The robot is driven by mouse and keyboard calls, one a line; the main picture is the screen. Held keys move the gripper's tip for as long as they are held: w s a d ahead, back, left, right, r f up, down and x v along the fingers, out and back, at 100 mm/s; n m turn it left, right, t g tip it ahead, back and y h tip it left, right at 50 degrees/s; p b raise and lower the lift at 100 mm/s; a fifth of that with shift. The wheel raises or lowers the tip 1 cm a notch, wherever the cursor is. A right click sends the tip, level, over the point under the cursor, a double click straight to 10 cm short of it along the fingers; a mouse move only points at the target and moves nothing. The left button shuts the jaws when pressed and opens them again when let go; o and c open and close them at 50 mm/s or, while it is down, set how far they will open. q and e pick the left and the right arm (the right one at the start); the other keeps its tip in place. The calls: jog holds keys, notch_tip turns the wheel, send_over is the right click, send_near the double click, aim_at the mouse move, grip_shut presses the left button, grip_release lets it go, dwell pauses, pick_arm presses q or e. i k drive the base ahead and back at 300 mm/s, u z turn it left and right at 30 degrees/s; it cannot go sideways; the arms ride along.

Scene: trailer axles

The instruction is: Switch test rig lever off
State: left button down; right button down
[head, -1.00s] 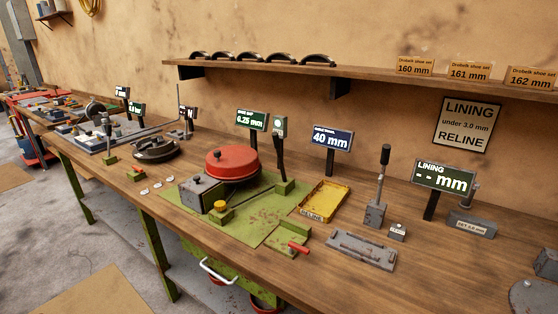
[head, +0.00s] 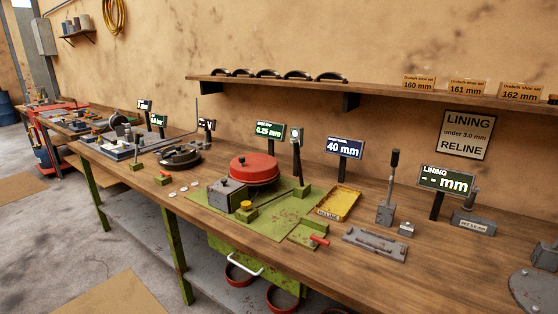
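A green rig plate (head: 252,218) lies on the bench with a red drum (head: 254,168) on it, beside a grey box (head: 227,195) and a yellow button (head: 246,206). At the plate's front right corner, a small red-handled lever (head: 319,240) sits on a green block and points right, lying low. Farther right, a tall lever with a black grip (head: 394,160) stands upright on a grey block. No label shows which of them is the test rig lever. Neither of my grippers is in view.
The wooden bench (head: 440,270) runs across the view. A yellow tray (head: 338,203), a grey fixture plate (head: 374,243) and a lining display (head: 446,180) stand near the levers. A white handle (head: 243,262) sticks out at the front edge. Open floor (head: 60,245) lies at lower left.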

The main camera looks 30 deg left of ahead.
aim_at(296, 148)
jog(key=u, duration=0.9)
jog(key=i, duration=0.55)
jog(key=z, duration=1.05)
